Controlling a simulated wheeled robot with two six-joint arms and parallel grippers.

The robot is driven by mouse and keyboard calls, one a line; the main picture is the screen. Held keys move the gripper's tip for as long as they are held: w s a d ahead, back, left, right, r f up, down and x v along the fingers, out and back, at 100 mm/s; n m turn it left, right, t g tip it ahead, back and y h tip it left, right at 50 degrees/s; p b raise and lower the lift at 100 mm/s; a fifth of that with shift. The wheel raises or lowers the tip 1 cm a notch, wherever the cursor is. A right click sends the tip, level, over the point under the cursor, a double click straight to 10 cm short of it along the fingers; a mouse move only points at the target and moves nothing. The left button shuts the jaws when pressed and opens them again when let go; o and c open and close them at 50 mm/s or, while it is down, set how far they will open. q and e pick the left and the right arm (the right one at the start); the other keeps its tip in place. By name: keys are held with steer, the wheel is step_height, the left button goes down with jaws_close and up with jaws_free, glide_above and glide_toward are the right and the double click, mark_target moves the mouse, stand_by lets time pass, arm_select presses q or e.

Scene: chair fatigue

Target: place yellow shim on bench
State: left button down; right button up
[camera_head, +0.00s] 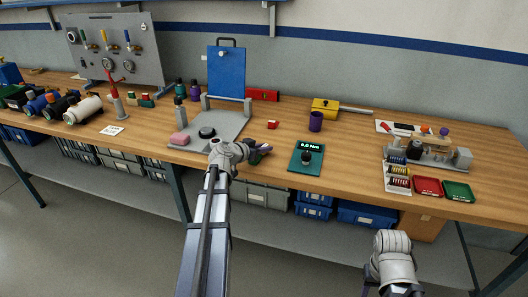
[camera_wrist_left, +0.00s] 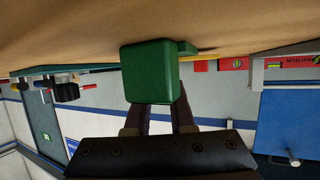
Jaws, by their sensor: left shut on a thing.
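My left gripper (camera_head: 262,150) is over the front part of the bench (camera_head: 345,138), between the grey press-like fixture and the dark teal panel. In the left wrist view it is shut on a green block (camera_wrist_left: 150,71), which sits at the fingertips and hides part of them. A gap between the block and the bench cannot be judged. A thin yellow strip (camera_wrist_left: 203,66) shows behind the block in the left wrist view; I cannot tell whether it is the yellow shim. No yellow shim is clear in the head view.
The grey fixture with a blue plate (camera_head: 227,72) stands left of the gripper. A small red block (camera_head: 272,125), a purple cup (camera_head: 316,121) and a teal panel (camera_head: 307,158) are near. Red (camera_head: 427,186) and green trays are at right. My right wrist shows low at right.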

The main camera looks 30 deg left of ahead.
arm_select(q)
steer(key=c, duration=0.8)
jaws_free()
steer(key=shift+f, duration=0.1)
steer(key=shift+o, duration=0.2)
steer(key=shift+s, duration=0.1)
steer(key=p+v, duration=0.4)
steer(key=v, duration=0.7)
steer(key=shift+d, duration=0.1)
steer(key=shift+s+r+p, duration=0.25)
steer(key=shift+s+p, duration=0.05)
steer(key=shift+s, duration=0.05)
